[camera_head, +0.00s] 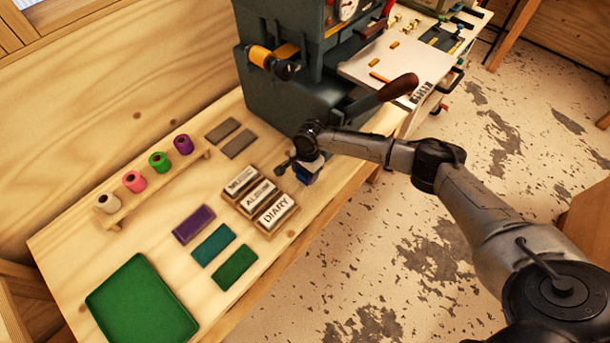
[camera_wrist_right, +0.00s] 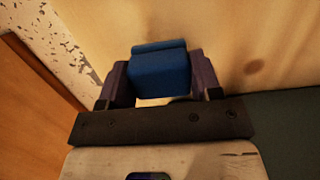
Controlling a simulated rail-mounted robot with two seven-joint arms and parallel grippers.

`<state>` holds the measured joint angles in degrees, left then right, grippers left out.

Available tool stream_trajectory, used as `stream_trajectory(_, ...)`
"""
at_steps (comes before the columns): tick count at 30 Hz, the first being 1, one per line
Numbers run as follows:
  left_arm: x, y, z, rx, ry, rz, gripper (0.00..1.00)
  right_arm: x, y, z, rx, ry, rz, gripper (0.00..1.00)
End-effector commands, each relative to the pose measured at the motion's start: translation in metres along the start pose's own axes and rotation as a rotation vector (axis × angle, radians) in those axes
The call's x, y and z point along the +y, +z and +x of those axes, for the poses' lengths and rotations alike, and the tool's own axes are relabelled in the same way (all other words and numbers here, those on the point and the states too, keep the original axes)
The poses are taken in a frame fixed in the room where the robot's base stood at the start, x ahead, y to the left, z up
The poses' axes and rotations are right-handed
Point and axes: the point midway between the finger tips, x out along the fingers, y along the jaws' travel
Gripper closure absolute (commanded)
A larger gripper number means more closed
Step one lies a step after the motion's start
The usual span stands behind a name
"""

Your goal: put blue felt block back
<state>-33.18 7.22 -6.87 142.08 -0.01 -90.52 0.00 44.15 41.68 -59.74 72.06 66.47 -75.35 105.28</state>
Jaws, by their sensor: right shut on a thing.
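The blue felt block (camera_wrist_right: 160,70) is between the two fingers of my right gripper (camera_head: 306,170), which is shut on it. In the head view the blue block (camera_head: 308,179) shows only as a small blue patch under the gripper, just right of the rack of lettered blocks and over the bench near its front edge. I cannot tell whether it touches the bench. Purple (camera_head: 193,225), teal (camera_head: 214,245) and green (camera_head: 234,268) pads lie in a row on the bench, left of the gripper. My left gripper is not in view.
A rack (camera_head: 266,231) holds blocks lettered DIARY, ALBUM and one partly legible. A green tray (camera_head: 143,305) lies at front left. Coloured rolls stand on a wooden holder (camera_head: 155,190) behind. Two grey pads (camera_head: 231,137) lie near the dark press (camera_head: 291,105), whose lever (camera_head: 385,94) juts out.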

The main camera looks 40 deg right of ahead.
Motion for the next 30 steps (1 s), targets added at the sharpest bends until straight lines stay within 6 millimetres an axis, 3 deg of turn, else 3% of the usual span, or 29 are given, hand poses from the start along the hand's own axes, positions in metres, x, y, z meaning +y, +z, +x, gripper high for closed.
stream_trajectory(3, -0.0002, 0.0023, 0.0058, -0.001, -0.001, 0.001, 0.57, 0.0, -0.0019, 0.015, 0.001, 0.001, 0.001, 0.61)
stream_trajectory(16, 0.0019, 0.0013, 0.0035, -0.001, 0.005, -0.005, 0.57, -0.0003, -0.0015, 0.0186, -0.001, -0.001, -0.001, 0.61)
stream_trajectory(17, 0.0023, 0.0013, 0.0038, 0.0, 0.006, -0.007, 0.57, -0.0004, -0.0016, 0.0183, -0.001, -0.001, -0.001, 0.39)
stream_trajectory(21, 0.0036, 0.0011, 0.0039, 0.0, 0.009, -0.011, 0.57, -0.0003, -0.0018, 0.0183, 0.0, -0.001, -0.001, 0.26)
stream_trajectory(24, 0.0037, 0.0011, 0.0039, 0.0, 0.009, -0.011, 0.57, -0.0002, -0.0019, 0.0182, 0.0, -0.001, -0.001, 0.16)
stream_trajectory(30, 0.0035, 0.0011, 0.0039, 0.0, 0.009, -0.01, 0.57, -0.0002, -0.002, 0.0181, 0.0, -0.001, -0.001, 0.16)
